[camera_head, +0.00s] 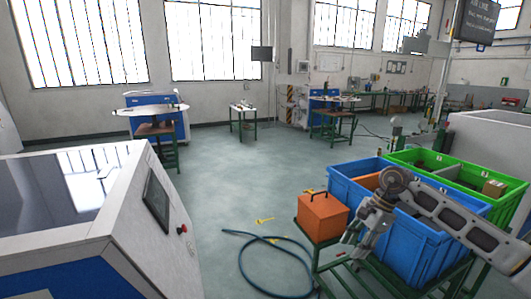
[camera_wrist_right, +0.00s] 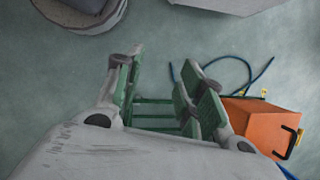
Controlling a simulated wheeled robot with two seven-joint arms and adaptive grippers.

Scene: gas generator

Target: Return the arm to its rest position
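My right arm comes in from the right edge of the head view, over the blue crate, and bends down at its joint. My right gripper (camera_head: 347,252) hangs beside the orange box and points downward. In the right wrist view the fingers of this gripper (camera_wrist_right: 160,62) stand well apart, with nothing held between them. The orange box (camera_head: 322,219) has a black handle on top and sits to the left of the gripper in the head view. It also shows at the right of the wrist view (camera_wrist_right: 262,120). My left arm and gripper are not in view.
A blue crate (camera_head: 342,178) and a green crate (camera_head: 408,157) stand at the right on green frames. A blue hose (camera_head: 240,264) lies looped on the floor. A white and blue machine (camera_head: 120,215) fills the left front. The middle floor is mostly clear.

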